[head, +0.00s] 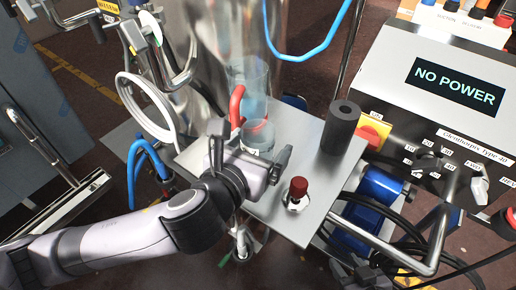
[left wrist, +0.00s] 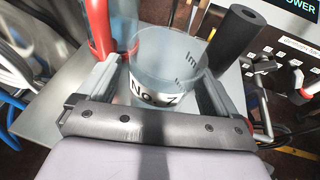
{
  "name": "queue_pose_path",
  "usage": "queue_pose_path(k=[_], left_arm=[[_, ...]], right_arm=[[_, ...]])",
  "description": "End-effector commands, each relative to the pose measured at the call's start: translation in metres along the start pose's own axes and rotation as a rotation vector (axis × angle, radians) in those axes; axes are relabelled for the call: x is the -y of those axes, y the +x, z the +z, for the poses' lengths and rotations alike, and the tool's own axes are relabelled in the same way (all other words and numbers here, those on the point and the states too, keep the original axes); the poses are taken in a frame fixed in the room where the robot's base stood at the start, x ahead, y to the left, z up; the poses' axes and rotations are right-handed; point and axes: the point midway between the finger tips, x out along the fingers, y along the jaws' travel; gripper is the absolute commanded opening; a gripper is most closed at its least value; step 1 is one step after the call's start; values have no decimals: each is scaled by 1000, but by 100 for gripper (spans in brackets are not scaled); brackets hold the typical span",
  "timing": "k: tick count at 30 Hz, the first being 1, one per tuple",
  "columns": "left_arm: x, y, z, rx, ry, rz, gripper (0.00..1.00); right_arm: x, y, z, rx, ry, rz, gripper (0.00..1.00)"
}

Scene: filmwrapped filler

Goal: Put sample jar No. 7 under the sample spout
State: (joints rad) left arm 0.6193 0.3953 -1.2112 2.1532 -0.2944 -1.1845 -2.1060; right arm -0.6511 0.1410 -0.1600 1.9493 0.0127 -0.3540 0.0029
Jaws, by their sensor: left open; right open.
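Sample jar No. 7 (head: 257,136) is a clear, upright jar on the grey metal shelf (head: 312,178). Its white "No 7" label faces me in the left wrist view (left wrist: 157,95). My left gripper (head: 250,152) is open, with one finger on either side of the jar; it also shows in the left wrist view (left wrist: 160,80). I cannot tell whether either finger touches the jar. A red curved pipe (head: 236,106), perhaps the sample spout, comes down just left of and behind the jar. I cannot tell whether its mouth is over the jar.
A clear cylinder (head: 251,82) stands behind the jar by the red pipe. A control box reading "NO POWER" (head: 455,83) is further right. Hoses hang at left.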

Motion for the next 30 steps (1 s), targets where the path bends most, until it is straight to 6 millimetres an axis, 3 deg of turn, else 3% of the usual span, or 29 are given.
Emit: queue_pose_path(k=[6, 11, 13, 14, 23, 30], left_arm=[[0, 0, 0, 0, 0, 0, 90], [0, 0, 0, 0, 0, 1, 38], [0, 0, 0, 1, 0, 1, 37], [0, 0, 0, 1, 0, 1, 32], [0, -1, 6, 3, 0, 1, 32], [0, -11, 37, 7, -1, -1, 32]], right_arm=[[0, 0, 0, 0, 1, 0, 43], [0, 0, 0, -1, 2, 0, 43], [0, 0, 0, -1, 2, 0, 43], [0, 0, 0, -1, 2, 0, 43], [0, -1, -2, -1, 2, 1, 43], [0, -5, -8, -2, 2, 1, 43]])
